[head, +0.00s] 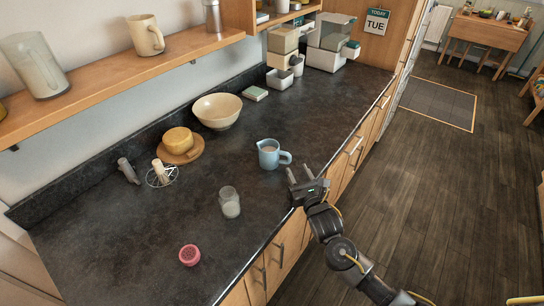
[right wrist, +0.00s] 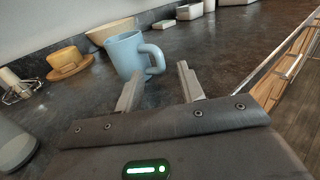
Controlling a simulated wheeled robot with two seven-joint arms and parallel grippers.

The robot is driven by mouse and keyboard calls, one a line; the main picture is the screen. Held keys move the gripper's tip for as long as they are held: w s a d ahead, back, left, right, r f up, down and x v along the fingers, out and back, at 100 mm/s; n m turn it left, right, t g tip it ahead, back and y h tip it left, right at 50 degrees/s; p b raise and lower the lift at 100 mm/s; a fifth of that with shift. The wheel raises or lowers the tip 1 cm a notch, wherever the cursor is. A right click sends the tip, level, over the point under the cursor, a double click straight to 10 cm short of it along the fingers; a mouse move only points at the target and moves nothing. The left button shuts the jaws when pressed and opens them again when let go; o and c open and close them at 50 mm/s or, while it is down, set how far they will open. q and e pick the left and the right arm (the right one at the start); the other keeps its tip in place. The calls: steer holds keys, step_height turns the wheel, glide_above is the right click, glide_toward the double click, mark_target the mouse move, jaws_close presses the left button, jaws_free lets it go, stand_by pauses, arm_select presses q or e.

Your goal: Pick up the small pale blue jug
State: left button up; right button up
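The small pale blue jug (head: 268,154) stands upright on the dark counter, its handle toward the right. It also shows in the right wrist view (right wrist: 126,54), beyond the fingers. My right gripper (head: 301,174) is at the counter's front edge, just right of and nearer than the jug. Its two fingers (right wrist: 159,82) are apart with nothing between them, and the jug's handle lies just ahead of them. The gripper looks apart from the jug. My left gripper is not in view.
A glass (head: 230,203) stands nearer on the counter (head: 150,235), with a pink round item (head: 189,255) closer still. Bare counter surrounds the jug.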

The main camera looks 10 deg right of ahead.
mark_target(290, 159)
steer(key=w+p, duration=0.1)
steer(key=w, duration=0.1)
steer(key=w+a, duration=0.1)
steer(key=w, duration=0.1)
steer(key=shift+w+f+p, duration=0.1)
steer(key=shift+w+p, duration=0.15)
steer(key=shift+p, duration=0.15)
steer(key=shift+w+f, duration=0.1)
steer(key=shift+w, duration=0.2)
jaws_close()
